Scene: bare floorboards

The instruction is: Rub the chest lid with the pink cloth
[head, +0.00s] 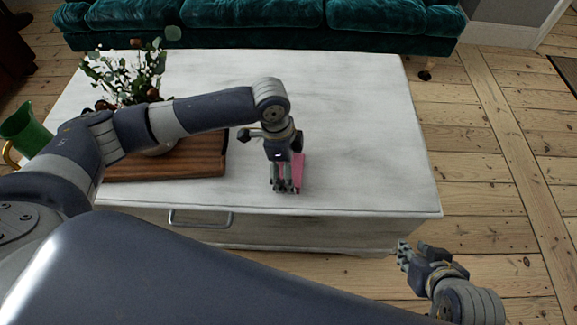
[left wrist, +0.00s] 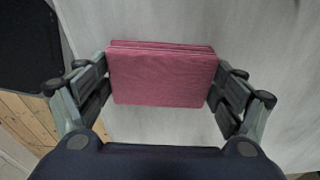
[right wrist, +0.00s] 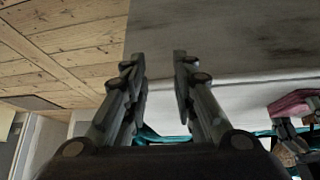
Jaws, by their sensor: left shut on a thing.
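The white chest lid (head: 350,120) fills the middle of the head view. The folded pink cloth (head: 299,172) is at my left gripper (head: 286,188), near the lid's front edge. In the left wrist view the cloth (left wrist: 162,75) sits between both fingers of the left gripper (left wrist: 162,88), which are shut on its sides. The cloth is on or just above the lid; I cannot tell which. My right gripper (head: 404,252) is off the chest's front right corner. In the right wrist view the right gripper (right wrist: 160,75) has its fingers apart with nothing between them.
A wooden board (head: 190,160) with a leafy plant (head: 130,75) stands on the lid's left side. A green pitcher (head: 25,130) is at the left edge. A teal sofa (head: 265,22) stands behind the chest. The right half of the lid is clear.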

